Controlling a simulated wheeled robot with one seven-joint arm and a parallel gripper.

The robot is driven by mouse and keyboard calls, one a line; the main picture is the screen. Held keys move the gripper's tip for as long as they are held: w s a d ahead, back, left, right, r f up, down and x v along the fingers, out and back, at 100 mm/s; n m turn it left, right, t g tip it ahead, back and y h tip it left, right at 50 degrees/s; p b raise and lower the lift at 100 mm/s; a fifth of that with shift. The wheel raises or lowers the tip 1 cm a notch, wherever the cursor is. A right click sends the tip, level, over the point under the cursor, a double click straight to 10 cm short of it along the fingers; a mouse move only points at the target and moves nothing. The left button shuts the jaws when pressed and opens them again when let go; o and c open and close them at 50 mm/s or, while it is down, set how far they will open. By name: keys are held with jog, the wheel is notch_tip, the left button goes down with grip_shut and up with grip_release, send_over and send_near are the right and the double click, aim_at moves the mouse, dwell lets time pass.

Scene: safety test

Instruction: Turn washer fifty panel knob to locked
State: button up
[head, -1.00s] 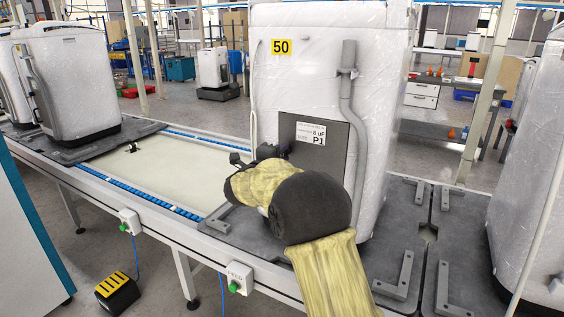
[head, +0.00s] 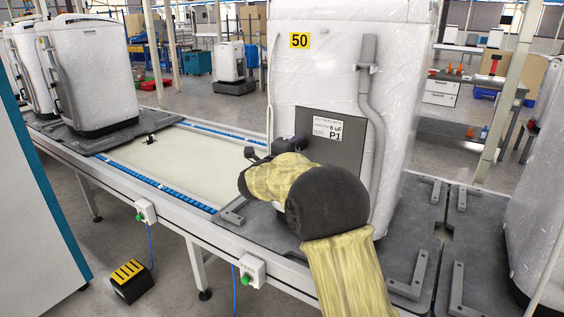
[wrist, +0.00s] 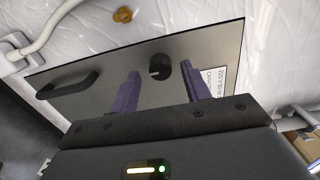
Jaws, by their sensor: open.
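The washer (head: 330,75) with the yellow "50" tag (head: 299,40) stands upright on the conveyor in the head view. Its dark grey panel (head: 357,150) carries a white label with "P1" and also shows in the wrist view (wrist: 100,72). A round black knob (wrist: 160,68) with a light mark sits on the panel; in the head view it is hidden behind my arm. My gripper (wrist: 160,72) is open, its two purple fingers to the left and right of the knob in the picture. I cannot tell whether they touch it.
A black handle (wrist: 67,85) is on the panel, left of the knob in the wrist view. A grey hose (head: 374,115) runs down the washer's right side. Other wrapped washers stand at left (head: 88,75) and at the right edge (head: 540,200). A yellow-black box (head: 130,280) lies on the floor.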

jog(key=v, duration=1.7)
jog(key=shift+p, duration=0.3)
